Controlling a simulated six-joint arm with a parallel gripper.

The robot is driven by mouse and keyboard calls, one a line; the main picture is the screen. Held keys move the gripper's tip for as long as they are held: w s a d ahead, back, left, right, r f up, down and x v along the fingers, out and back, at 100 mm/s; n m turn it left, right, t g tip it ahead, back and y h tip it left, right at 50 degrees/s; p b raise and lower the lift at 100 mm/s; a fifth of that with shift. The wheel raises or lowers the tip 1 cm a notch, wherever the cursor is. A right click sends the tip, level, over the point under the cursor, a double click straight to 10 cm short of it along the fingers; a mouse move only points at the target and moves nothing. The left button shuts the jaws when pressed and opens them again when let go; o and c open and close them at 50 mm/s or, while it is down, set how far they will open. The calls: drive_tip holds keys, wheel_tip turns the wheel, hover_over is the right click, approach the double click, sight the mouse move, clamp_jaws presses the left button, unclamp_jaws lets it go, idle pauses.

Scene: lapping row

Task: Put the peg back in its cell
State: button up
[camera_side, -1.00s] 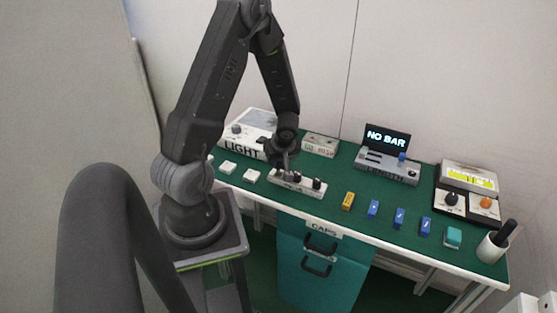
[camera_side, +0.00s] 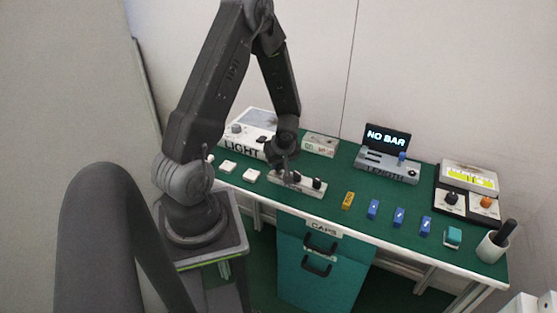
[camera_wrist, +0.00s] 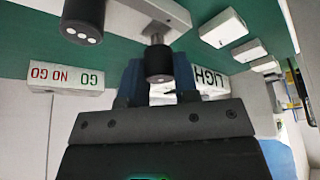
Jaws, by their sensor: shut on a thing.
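My gripper (camera_wrist: 157,85) is at the left end of the grey rack (camera_side: 310,190), which also shows at the top of the wrist view (camera_wrist: 165,12). Its jaws are shut on a dark round peg (camera_wrist: 159,66), which points out from between the blue-grey fingers. Whether the held peg touches the rack or sits in a cell is unclear. Another black peg (camera_wrist: 84,22) with pale dots on its end is close by in the wrist view. In the side view, dark pegs stand in the rack, one at its right end (camera_side: 317,183). The gripper hides the rack's left end.
The LIGHT box (camera_side: 240,142) and GO/NO GO box (camera_wrist: 66,78) are behind the rack. An orange block (camera_side: 348,201) and several blue blocks (camera_side: 398,217) lie right. The NO BAR display (camera_side: 387,137) stands behind.

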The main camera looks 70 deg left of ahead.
drive_tip(key=shift+f, duration=1.1)
drive_tip(key=o, duration=1.1)
drive_tip(key=v, duration=1.4)
drive_tip(key=shift+a, duration=0.1)
